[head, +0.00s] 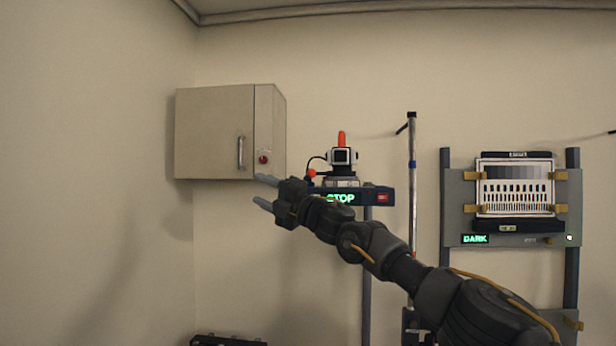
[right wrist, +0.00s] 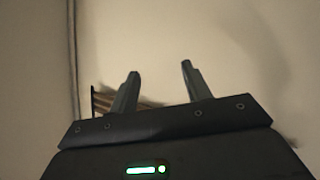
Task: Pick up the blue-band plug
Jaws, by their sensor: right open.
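No blue-band plug can be made out in either view. My right gripper (head: 264,192) reaches across the middle of the head view, pointing left, with its two fingers apart and nothing between them. In the picture it lies just below the wall cabinet. My left gripper is not in view.
A beige wall cabinet (head: 214,132) hangs at the left. A stand with a STOP display (head: 341,198) carries a device with an orange top (head: 342,157). A chart panel (head: 515,187) stands right. A dark object (head: 228,340) shows at the bottom edge.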

